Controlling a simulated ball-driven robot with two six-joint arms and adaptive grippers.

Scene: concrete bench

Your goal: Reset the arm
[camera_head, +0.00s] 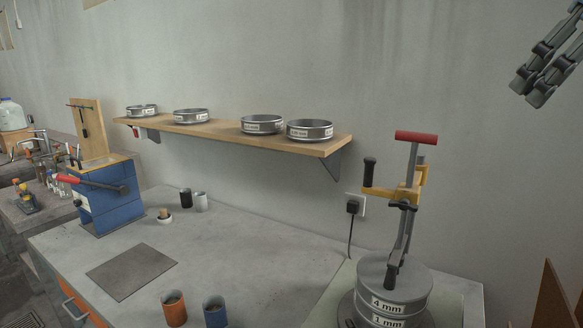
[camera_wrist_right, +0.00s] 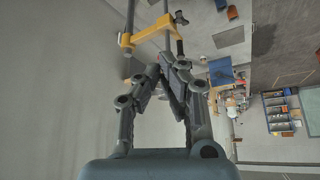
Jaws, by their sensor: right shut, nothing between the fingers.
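My right gripper (camera_head: 541,88) shows at the top right of the head view, raised in front of the grey wall. It is shut and empty, its two dark fingers side by side. The right wrist view shows its fingers (camera_wrist_right: 168,72) closed together. The left gripper is not in view. A sieve shaker stack (camera_head: 393,285) with a "4 mm" and a "1 mm" sieve stands at the lower right, left of and below the gripper, apart from it. Its yellow clamp (camera_head: 398,193) with a red-handled top also shows in the right wrist view (camera_wrist_right: 150,32).
A wooden shelf (camera_head: 230,133) on the wall carries several sieves. The bench (camera_head: 230,255) holds a blue press (camera_head: 108,207), a grey mat (camera_head: 131,273), an orange cup (camera_head: 174,309) and a blue cup (camera_head: 215,312). A wall socket (camera_head: 355,206) is behind the shaker. The bench middle is clear.

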